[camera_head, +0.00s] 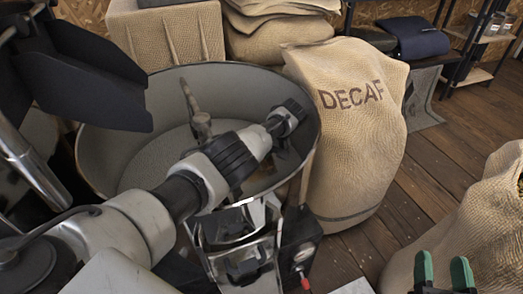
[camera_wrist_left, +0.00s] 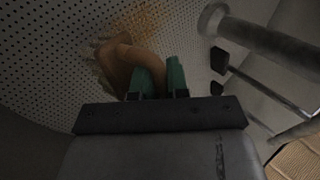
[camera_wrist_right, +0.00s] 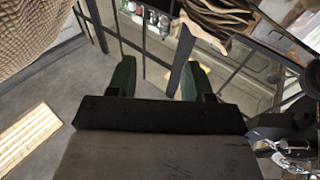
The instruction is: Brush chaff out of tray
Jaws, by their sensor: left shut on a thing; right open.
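The round grey tray (camera_head: 90,150) fills the middle of the head view, and my left arm reaches across and down into it. In the left wrist view, my left gripper (camera_wrist_left: 158,76) is shut on a brown wooden-handled brush (camera_wrist_left: 128,54), close to the perforated tray floor (camera_wrist_left: 55,85). Rusty brown chaff (camera_wrist_left: 152,22) is spread on the floor by the brush. In the head view, the brush and left fingertips cannot be made out. My right gripper (camera_head: 443,272) is open and empty at the lower right, away from the tray; its spread fingers also show in the right wrist view (camera_wrist_right: 158,80).
A full DECAF sack (camera_head: 350,150) stands close against the tray's right side. Another sack (camera_head: 480,230) is at the far right, near my right gripper. A metal bar (camera_wrist_left: 265,40) crosses the tray near my left gripper. Wooden floor (camera_head: 430,165) is clear between the sacks.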

